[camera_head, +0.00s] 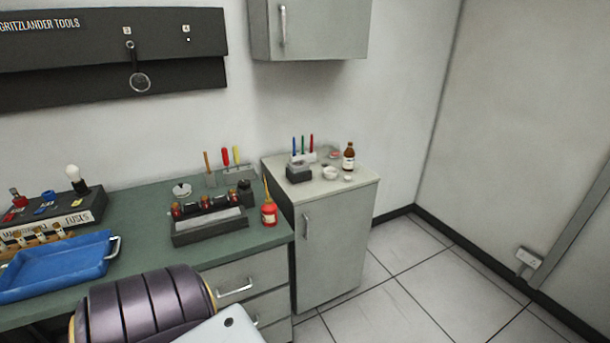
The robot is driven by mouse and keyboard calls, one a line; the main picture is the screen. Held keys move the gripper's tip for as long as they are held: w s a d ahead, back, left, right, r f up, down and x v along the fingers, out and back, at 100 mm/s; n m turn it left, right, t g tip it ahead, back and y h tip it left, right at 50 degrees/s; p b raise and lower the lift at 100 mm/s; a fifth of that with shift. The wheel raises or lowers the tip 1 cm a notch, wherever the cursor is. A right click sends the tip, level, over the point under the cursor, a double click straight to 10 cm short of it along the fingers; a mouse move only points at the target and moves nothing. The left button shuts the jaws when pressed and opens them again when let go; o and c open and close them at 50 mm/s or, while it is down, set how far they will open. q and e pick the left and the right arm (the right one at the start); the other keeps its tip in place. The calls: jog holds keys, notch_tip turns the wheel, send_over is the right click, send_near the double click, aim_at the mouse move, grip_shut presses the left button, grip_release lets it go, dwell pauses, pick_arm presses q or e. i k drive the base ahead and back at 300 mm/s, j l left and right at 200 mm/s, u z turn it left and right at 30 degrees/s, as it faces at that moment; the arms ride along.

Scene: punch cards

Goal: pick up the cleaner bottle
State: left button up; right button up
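A brown bottle (349,157) with a pale label stands upright at the back right of the low grey cabinet's top (352,179). A red bottle (269,213) with a thin yellow nozzle stands upright at the right end of the green bench. The labels are too small to read, so I cannot tell for certain which is the cleaner bottle. Neither of my grippers shows in the head view.
A rack of colored pens (303,158), a dark block (299,173) and small white dishes (330,173) share the cabinet top. The green bench (140,225) holds a dark holder (208,224), a blue tray (55,266) and a fuse box (50,216). Floor right of the cabinet is clear.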

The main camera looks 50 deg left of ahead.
aim_at(349, 154)
jog(key=u, duration=1.4)
